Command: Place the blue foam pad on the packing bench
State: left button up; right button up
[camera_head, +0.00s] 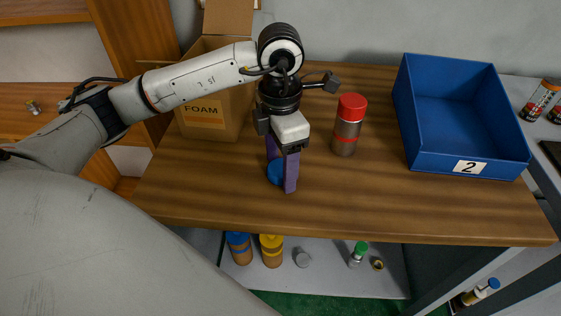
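The blue foam pad (275,173) is a small rounded blue piece, seen over the front middle of the wooden packing bench (400,213). My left gripper (282,170) points down there, with its purple fingers on either side of the pad. The fingers appear to press on the pad, and the near finger covers its right part. The far fingertip is hidden behind the pad. I cannot tell whether the pad's underside touches the bench. My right gripper is not in view.
An open cardboard box (212,128) labelled FOAM stands left of the gripper. A red-lidded jar (348,128) stands close to its right. A blue bin (462,163) marked 2 sits farther right. Several containers are on the lower shelf (330,278). The bench's front right is clear.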

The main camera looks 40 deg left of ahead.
aim_at(280, 168)
pick_arm(q)
notch_tip(280, 168, up, 12)
jog(key=p, duration=0.1)
jog(key=shift+r+p, duration=0.2)
jog(key=shift+p, duration=0.15)
dwell(0.4)
